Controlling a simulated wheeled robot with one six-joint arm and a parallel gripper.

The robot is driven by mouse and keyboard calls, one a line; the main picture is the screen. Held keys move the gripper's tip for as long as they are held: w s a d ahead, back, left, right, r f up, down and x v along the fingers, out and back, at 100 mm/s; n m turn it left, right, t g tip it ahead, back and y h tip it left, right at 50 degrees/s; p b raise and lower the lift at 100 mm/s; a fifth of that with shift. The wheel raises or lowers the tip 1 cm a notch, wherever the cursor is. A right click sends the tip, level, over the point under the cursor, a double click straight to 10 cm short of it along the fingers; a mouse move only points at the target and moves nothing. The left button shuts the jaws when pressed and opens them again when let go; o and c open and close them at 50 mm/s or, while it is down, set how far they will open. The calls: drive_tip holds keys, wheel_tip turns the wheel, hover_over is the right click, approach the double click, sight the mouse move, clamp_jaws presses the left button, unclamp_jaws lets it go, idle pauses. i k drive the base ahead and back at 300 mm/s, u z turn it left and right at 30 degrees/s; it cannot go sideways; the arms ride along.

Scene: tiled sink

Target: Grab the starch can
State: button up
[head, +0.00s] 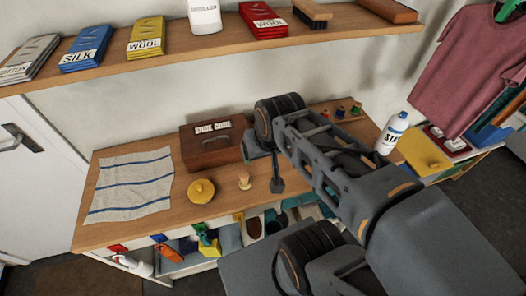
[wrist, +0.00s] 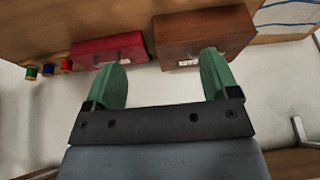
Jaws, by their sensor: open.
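A white can with a blue band and cap (head: 392,133) stands upright at the right end of the wooden bench in the head view. Its label seems to begin with "ST", and my arm covers its lower part; it looks like the starch can. It does not show in the wrist view. My gripper (wrist: 160,62) has two green fingers spread wide apart with nothing between them. It is over the bench near the back wall, to the left of the can. In the head view my arm hides most of it.
On the bench are a brown shoe care box (head: 212,143), a red box (wrist: 108,47), thread spools (head: 340,112), a striped cloth (head: 130,184) and a yellow round tin (head: 201,191). A wall shelf (head: 130,66) overhangs, holding packets and a white container (head: 205,16).

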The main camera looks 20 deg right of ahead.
sight(396, 127)
drive_tip(key=u, duration=0.3)
drive_tip(key=k, duration=0.3)
drive_tip(key=u, duration=1.15)
drive_tip(key=k, duration=0.3)
drive_tip(key=z, duration=1.1)
